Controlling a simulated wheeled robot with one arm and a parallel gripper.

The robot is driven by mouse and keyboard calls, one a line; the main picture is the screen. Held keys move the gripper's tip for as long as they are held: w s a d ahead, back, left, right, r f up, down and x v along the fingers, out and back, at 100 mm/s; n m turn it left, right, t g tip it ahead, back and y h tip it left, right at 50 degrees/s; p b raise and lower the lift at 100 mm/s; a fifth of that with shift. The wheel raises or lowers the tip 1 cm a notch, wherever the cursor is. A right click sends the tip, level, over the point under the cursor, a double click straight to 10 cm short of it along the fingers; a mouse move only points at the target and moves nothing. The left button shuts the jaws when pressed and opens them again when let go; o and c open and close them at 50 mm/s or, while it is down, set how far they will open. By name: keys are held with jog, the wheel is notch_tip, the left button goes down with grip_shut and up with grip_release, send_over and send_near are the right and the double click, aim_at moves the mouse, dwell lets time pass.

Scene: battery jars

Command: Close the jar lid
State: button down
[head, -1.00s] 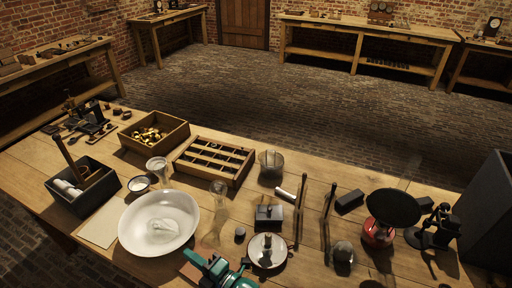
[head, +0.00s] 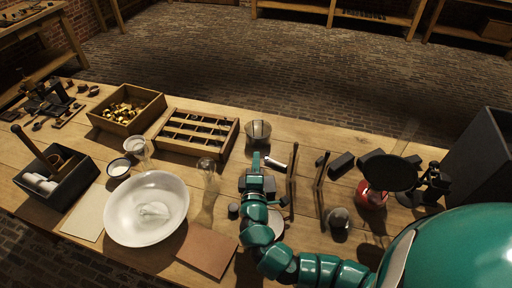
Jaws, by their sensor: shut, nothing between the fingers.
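A clear glass jar (head: 258,132) stands upright near the far edge of the table, right of the partitioned wooden tray. No separate lid on it can be made out. My gripper (head: 256,158) is shut and empty, just on the near side of this jar, with its tip pointing away from me. Whether it touches anything cannot be told. A tall glass vessel (head: 207,177) and a small glass jar (head: 136,146) stand to the left. The dark knobbed box and most of the round plate (head: 277,222) are hidden under my arm.
The partitioned tray (head: 171,150), a wooden box of brass parts (head: 157,105) and a white bowl (head: 178,200) fill the left. A pale cylinder (head: 275,164), dark upright rods (head: 292,180) and a red-based scale (head: 370,199) stand right. A brown board (head: 207,249) lies in front.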

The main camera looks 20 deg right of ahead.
jog(key=p, duration=0.5)
send_near(257, 128)
jog(key=w+r, duration=0.1)
jog(key=w+d+r, duration=0.1)
jog(key=w+r, duration=0.1)
jog(key=w+d+r, duration=0.1)
jog(key=w+r, duration=0.1)
jog(key=shift+d+r, duration=0.15)
jog(key=shift+r, duration=0.05)
